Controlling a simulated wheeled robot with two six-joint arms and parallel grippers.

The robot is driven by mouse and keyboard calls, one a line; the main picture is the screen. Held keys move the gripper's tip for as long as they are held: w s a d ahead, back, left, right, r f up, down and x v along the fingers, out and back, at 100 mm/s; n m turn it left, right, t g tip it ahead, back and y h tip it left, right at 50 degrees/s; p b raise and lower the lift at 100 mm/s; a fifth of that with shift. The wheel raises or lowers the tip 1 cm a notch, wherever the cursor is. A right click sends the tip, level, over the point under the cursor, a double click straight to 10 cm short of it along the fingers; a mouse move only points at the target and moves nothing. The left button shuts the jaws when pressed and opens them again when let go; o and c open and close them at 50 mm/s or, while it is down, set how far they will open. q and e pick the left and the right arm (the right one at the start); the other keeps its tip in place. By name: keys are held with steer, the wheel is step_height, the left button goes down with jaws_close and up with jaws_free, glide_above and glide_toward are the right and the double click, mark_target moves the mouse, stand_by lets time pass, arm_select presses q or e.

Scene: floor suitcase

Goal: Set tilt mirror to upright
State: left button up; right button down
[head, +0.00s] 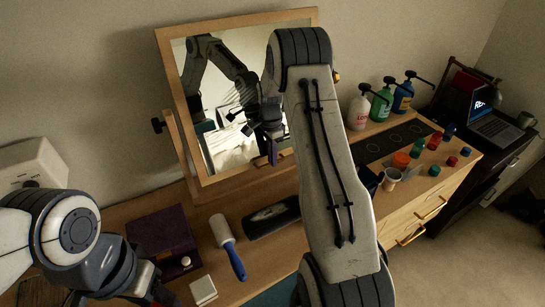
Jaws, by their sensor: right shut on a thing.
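The tilt mirror (180,100) has a wooden frame and stands at the back of the wooden dresser. It is held between side posts, with a dark knob (157,125) at its left. The glass reflects my arm and part of the room. The frame leans relative to the left post (182,155); its exact angle is hard to tell. My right gripper (271,152) is at the mirror's lower edge, right of its middle, shut on the mirror; the contact is partly hidden. My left gripper (152,290) is low at the left, partly cut off, its fingers unclear.
A purple box (160,235), a lint roller (224,238) and a dark case (272,216) lie before the mirror. Pump bottles (381,103), small colored jars (416,148) and a cup (391,178) stand to the right. A laptop (495,125) is farther right.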

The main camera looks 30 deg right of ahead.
steer(key=w+b, duration=0.1)
steer(key=w+f+t+b, duration=0.1)
steer(key=b, duration=0.1)
steer(key=w+t+b, duration=0.1)
steer(key=shift+w+d+f, duration=0.15)
steer(key=shift+w+f, duration=0.25)
steer(key=shift+w+r+t+b, duration=0.1)
steer(key=shift+w+t+b, duration=0.35)
steer(key=shift+t, duration=0.05)
steer(key=c, duration=0.9)
jaws_free()
steer(key=shift+s, duration=0.1)
steer(key=r, duration=0.3)
steer(key=s+r+b, duration=0.1)
steer(key=r, duration=0.3)
steer(key=s+r+b, duration=0.1)
steer(key=r, duration=0.2)
steer(key=shift+r, duration=0.15)
